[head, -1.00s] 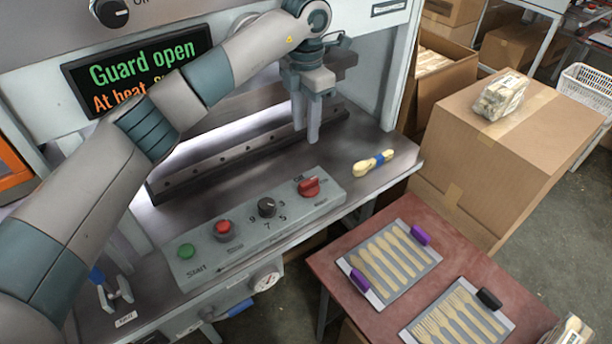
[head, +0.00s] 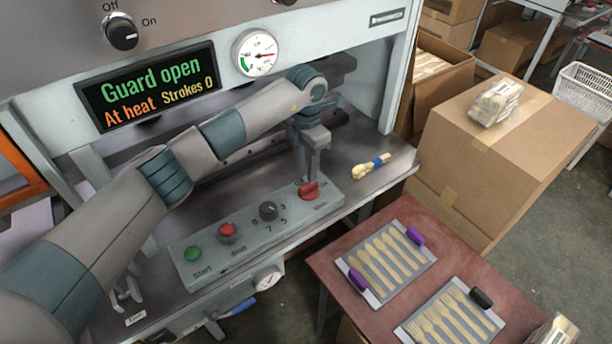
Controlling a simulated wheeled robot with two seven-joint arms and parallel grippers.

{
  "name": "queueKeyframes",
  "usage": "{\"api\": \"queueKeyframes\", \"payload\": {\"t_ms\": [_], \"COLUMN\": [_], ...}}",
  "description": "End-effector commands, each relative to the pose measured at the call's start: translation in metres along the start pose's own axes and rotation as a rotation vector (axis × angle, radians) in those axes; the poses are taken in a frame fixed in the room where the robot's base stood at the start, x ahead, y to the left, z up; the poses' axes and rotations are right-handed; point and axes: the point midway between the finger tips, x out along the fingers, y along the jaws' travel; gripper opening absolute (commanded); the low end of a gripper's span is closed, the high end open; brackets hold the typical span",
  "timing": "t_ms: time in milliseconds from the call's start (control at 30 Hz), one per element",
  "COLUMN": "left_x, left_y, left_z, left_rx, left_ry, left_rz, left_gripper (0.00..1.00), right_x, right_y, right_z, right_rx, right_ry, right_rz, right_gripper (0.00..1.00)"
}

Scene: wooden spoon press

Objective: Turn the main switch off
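A red rotary switch (head: 308,191) sits at the right end of the grey control box (head: 215,262). The small print by it is too blurred to read. A black knob (head: 121,31) marked Off and On is on the upper panel at the top left. My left gripper (head: 307,178) points down with its fingertips right at the red switch, partly covering its top. I cannot tell whether the fingers touch the switch or how wide they stand. My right gripper is not in view.
The box also carries a green button (head: 193,254), a red button (head: 228,231) and a black dial (head: 268,210). The display (head: 152,88) reads "Guard open", "At heat", "Strokes 0". A red table (head: 330,263) holds two cutlery trays.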

Motion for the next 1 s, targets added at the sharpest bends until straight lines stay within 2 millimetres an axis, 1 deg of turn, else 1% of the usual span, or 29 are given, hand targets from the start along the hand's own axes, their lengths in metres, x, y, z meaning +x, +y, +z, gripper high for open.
{"api": "queueKeyframes", "payload": {"t_ms": [33, 100, 300, 400, 567, 833, 867, 900, 967, 1000], "left_x": [0.007, 0.019, 0.047, 0.056, 0.063, 0.063, 0.063, 0.063, 0.063, 0.063], "left_y": [-0.001, -0.001, -0.001, 0.0, 0.0, 0.0, 0.0, 0.0, 0.0, 0.0], "left_z": [-0.001, -0.001, 0.0, 0.0, 0.0, 0.0, 0.0, 0.0, 0.0, 0.0], "left_rx": [0.0, -0.002, -0.001, 0.0, 0.0, 0.001, 0.001, 0.0, 0.001, 0.0], "left_ry": [0.004, 0.003, 0.002, 0.001, 0.001, 0.001, 0.0, 0.001, 0.0, 0.0], "left_rz": [-0.002, -0.003, -0.002, 0.0, 0.0, 0.001, 0.001, 0.001, 0.001, 0.001], "left_gripper": [0.34, 0.34, 0.34, 0.34, 0.34, 0.34, 0.27, 0.18, 0.03, 0.0], "right_x": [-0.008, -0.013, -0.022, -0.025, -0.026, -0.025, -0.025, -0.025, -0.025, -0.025], "right_y": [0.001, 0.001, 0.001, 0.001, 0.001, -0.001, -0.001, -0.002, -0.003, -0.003], "right_z": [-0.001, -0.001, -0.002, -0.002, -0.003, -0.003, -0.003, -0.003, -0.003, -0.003], "right_rx": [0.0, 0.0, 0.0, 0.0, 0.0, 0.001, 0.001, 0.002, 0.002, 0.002], "right_ry": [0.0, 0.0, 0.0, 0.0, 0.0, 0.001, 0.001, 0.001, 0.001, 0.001], "right_rz": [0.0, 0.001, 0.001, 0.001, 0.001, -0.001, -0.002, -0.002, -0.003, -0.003], "right_gripper": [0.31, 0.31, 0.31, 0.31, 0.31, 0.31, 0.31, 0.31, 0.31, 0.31]}}
